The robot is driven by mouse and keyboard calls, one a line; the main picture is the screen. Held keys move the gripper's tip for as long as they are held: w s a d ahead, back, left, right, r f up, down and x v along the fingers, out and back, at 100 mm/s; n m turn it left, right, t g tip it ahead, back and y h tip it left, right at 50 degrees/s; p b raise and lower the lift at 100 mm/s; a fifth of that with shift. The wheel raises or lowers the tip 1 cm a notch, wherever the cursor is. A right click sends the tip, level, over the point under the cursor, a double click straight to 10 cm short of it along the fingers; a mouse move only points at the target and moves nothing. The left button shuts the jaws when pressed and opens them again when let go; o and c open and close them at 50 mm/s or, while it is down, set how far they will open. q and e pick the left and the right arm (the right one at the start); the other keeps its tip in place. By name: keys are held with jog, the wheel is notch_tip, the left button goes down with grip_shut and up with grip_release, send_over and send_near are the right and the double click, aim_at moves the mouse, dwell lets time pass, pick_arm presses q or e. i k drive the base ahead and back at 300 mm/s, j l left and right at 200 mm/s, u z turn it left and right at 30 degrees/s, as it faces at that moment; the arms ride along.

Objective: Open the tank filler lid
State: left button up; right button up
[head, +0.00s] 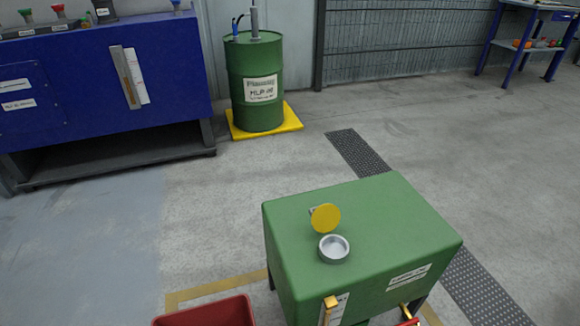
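The green tank (390,230) stands on legs in the lower right of the head view. On its top is a grey, round filler neck (334,249) with its opening showing. The yellow round lid (325,217) stands tilted up behind the neck, at a small bracket, so the filler is uncovered. Neither of my grippers shows in the head view.
A red container (207,313) is at the bottom edge, left of the tank. Yellow fittings (330,304) are on the tank's front. A green drum (256,85) stands on a yellow base (293,119) at the back. A blue bench (100,85) is at left. Open floor lies between.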

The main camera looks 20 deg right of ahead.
aim_at(325, 218)
jog(key=j, duration=0.75)
jog(key=i+j+u, duration=0.1)
jog(key=j, duration=0.65)
